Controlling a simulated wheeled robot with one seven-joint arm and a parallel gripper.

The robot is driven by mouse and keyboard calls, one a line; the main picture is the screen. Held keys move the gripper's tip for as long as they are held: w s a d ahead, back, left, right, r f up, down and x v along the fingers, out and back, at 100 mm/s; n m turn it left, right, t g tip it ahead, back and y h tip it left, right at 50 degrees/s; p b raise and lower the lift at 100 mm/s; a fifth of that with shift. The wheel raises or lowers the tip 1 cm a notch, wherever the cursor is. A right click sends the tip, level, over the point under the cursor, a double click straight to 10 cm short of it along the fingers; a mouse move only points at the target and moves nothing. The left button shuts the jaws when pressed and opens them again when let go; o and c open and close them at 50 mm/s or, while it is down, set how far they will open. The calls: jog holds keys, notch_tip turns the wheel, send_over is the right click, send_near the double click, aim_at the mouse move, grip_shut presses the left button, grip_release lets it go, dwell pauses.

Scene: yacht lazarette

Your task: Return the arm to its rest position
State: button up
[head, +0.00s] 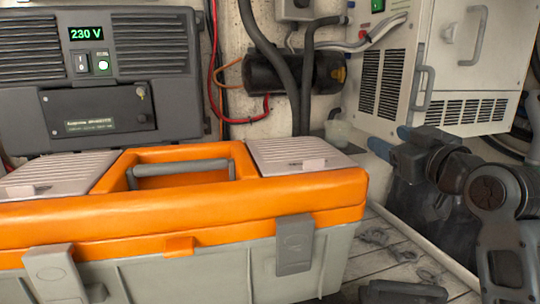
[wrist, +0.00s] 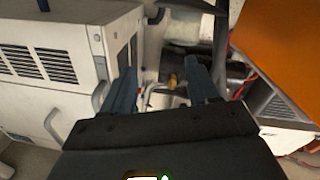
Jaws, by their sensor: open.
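My gripper (head: 391,141) is at the right of the head view, with its two blue fingertips pointing left, in front of the white cabinet. In the wrist view my gripper (wrist: 162,82) has its fingers spread apart. Nothing is held between them; a small yellowish fitting and pipes show in the background through the gap. My arm's dark joints and grey link fill the lower right of the head view.
A grey toolbox with an orange lid (head: 180,215) fills the front left, close to my arm. The white cabinet (head: 385,85) has handles and vents; it also shows in the wrist view (wrist: 60,55). A 230 V unit (head: 100,75) stands behind. Hoses (head: 268,45) hang centrally.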

jog(key=s+f+m+h, duration=0.1)
jog(key=s+f, duration=0.6)
jog(key=f, duration=0.1)
jog(key=s+a+f+m+h, duration=0.1)
jog(key=s+f+m, duration=0.1)
jog(key=s+f, duration=0.5)
jog(key=s+a+f+m+g+h, duration=0.1)
jog(key=s+f+m, duration=0.1)
jog(key=s+f, duration=0.5)
jog(key=shift+s+a+f, duration=0.1)
jog(key=shift+s+f, duration=0.05)
jog(key=shift+f, duration=0.55)
jog(key=shift+s+f, duration=0.15)
jog(key=shift+f, duration=0.55)
jog(key=s+g+h, duration=0.1)
jog(key=s+g, duration=0.1)
jog(key=s, duration=2.8)
jog(key=shift+s+d+f+m, duration=0.2)
jog(key=shift+s+d+m, duration=0.05)
jog(key=shift+s+m, duration=0.15)
